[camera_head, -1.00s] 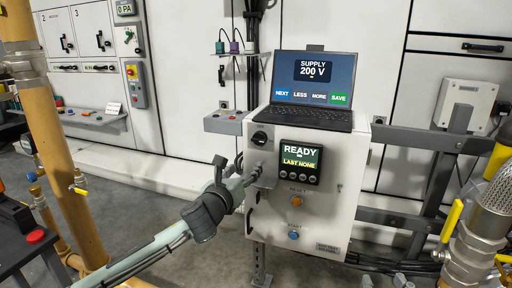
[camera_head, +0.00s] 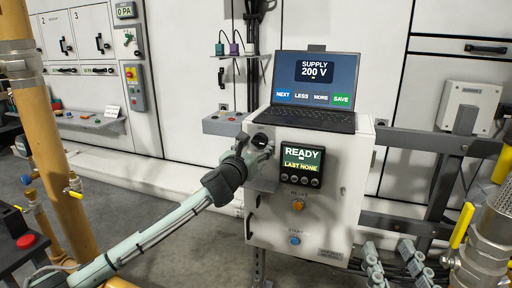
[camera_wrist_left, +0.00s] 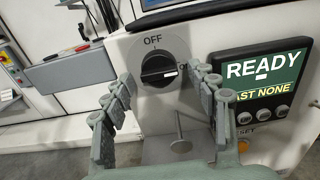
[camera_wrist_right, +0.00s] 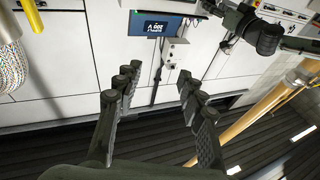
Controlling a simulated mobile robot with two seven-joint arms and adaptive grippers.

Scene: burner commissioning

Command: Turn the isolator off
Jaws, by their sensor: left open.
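The isolator is a black rotary knob (camera_wrist_left: 160,70) on the white cabinet's front, below the laptop. It also shows in the head view (camera_head: 261,140), partly behind my left gripper. OFF is printed above it, and a label at its right is partly hidden by a finger. The knob's white mark points right, towards that label. My left gripper (camera_head: 250,148) is open in front of the knob; in the left wrist view its fingers (camera_wrist_left: 165,84) stand either side of it, with no clear contact. My right gripper (camera_head: 391,258) is open and empty, low right of the cabinet.
A laptop (camera_head: 314,88) showing SUPPLY 200 V stands on the cabinet (camera_head: 335,215). A display (camera_head: 301,163) reading READY sits close right of the knob, above an orange button (camera_head: 298,205) and a blue button (camera_head: 294,240). A metal bracket (camera_wrist_left: 178,150) projects below the knob.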

